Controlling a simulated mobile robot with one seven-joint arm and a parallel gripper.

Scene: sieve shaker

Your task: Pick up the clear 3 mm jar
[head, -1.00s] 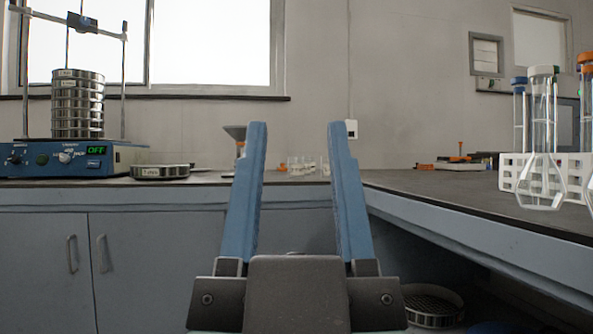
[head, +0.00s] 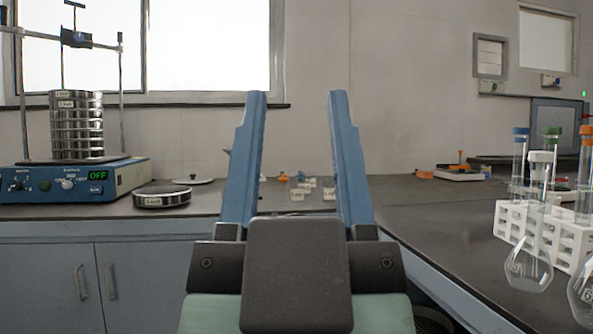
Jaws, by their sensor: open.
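Several small clear jars with white labels (head: 299,193) stand on the far bench in the head view, seen between my fingers. Their labels are too small to read, so I cannot tell which is the 3 mm jar. Another small labelled jar (head: 329,193) stands just to their right, close to my right finger in the picture. My gripper (head: 298,95) is open and empty, its two blue fingers pointing up and forward. The jars are well beyond the fingers, not touched by them.
A sieve shaker (head: 75,178) showing OFF, with a sieve stack (head: 76,126), stands on the left bench. A loose sieve (head: 162,196) and a flat lid (head: 193,181) lie beside it. A white rack (head: 515,222) with tubes and clear flasks (head: 530,268) stands at right.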

